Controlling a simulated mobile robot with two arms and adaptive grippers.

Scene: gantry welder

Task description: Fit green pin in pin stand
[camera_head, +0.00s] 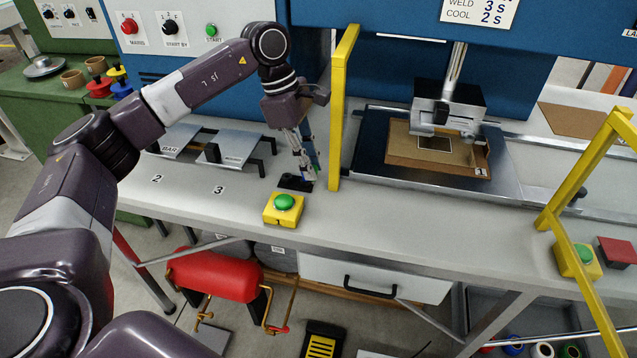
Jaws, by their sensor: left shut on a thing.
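My left gripper (306,178) points down at the bench, just behind the yellow button box. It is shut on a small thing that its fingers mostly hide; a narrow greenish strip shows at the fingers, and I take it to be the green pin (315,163). A small low black block, which looks like the pin stand (291,183), lies on the bench right at the fingertips. I cannot tell whether the pin is in the stand or just above it. My right gripper is not in view.
A yellow box with a green button (284,208) sits in front of the stand. A yellow post (339,110) rises close to the right of my gripper. Plates on a rack (233,147) lie to the left. The welder's tray (400,150) is right of the post.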

